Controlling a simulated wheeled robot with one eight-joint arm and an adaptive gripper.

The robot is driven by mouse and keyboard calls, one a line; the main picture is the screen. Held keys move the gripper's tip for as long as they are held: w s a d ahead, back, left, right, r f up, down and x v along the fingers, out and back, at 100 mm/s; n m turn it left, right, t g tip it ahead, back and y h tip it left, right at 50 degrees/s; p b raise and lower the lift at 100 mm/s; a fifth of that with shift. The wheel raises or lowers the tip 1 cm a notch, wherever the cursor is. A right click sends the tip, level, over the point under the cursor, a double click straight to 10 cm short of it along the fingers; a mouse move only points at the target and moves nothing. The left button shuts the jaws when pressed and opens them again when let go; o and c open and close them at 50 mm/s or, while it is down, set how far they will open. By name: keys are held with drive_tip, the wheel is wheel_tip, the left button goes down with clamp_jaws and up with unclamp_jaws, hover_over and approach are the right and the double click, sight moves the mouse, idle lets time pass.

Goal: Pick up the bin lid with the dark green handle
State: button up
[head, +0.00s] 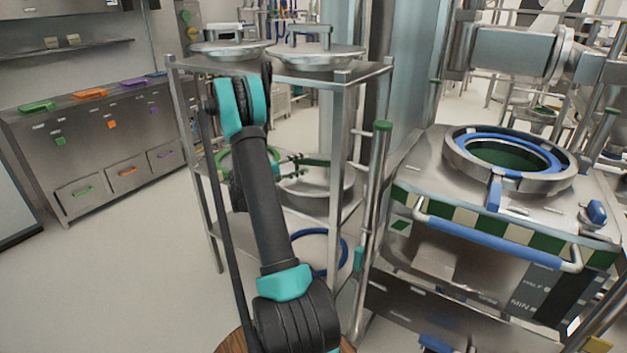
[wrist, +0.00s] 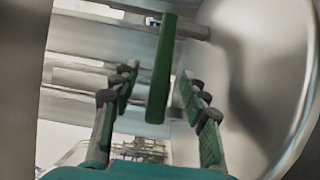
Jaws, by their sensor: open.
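The bin lid (head: 318,192) is a round metal disc on the rack's middle shelf in the head view. Its dark green handle (head: 316,162) stands across its top. In the wrist view the handle (wrist: 161,75) is a green bar, and the lid's shiny face (wrist: 255,70) fills the right side. My gripper (wrist: 160,98) is open, with fingers on either side of the handle's line. Gaps show between the fingers and the bar. In the head view my gripper (head: 290,160) is small and partly hidden behind my arm, close to the handle's left end.
The metal rack (head: 366,72) has posts and shelves close around my arm. A machine with a blue-ringed opening (head: 510,148) stands right. Floor at left is clear.

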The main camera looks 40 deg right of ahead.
sight(308, 163)
drive_tip(key=shift+s+d+f, duration=0.1)
drive_tip(key=shift+s+d, duration=0.05)
drive_tip(key=shift+d, duration=1.25)
drive_tip(key=shift+s+d+f, duration=0.1)
drive_tip(key=shift+d, duration=1.3)
clamp_jaws()
drive_tip(key=shift+r, duration=0.1)
